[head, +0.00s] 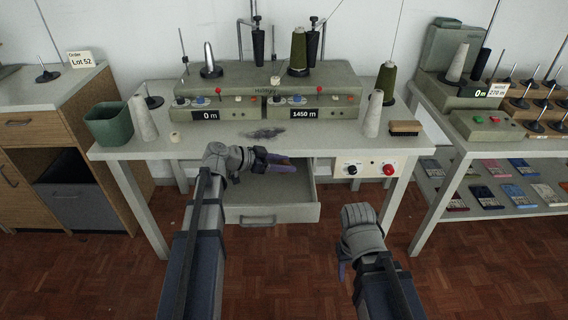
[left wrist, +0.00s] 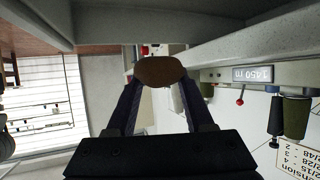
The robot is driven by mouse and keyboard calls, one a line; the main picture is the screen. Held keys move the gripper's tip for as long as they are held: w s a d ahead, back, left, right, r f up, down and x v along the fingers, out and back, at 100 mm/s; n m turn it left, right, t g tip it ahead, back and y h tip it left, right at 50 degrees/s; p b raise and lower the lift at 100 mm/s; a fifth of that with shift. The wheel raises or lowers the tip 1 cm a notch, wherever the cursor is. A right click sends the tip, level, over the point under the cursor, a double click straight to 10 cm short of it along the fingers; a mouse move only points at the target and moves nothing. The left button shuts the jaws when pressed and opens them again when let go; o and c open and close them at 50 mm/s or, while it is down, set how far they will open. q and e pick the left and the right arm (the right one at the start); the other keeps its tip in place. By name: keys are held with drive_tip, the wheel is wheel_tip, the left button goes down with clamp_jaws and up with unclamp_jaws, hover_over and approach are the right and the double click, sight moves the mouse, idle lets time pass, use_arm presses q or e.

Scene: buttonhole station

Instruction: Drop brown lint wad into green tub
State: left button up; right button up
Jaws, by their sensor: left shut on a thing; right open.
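The brown lint wad (left wrist: 160,70) is between the fingertips of my left gripper (left wrist: 158,88) in the left wrist view. In the head view my left gripper (head: 276,165) is at the table's front edge, over the open drawer, and only a little brown shows at its fingers. The green tub (head: 109,123) stands on the left end of the table, to the left of this gripper and well apart from it. My right gripper (head: 342,268) is open, low in front of the table, with its fingers partly hidden by its wrist.
A pale cone (head: 144,118) stands just right of the tub. A grey lint patch (head: 263,133) lies on the table (head: 215,146) below the winding machine (head: 262,84). The drawer (head: 270,213) is pulled out. A brush (head: 405,128) lies at the table's right end.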

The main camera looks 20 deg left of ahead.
sight(284, 162)
idle(0.3)
use_arm(q)
wheel_tip(284, 162, up, 20)
drive_tip(key=p, duration=2)
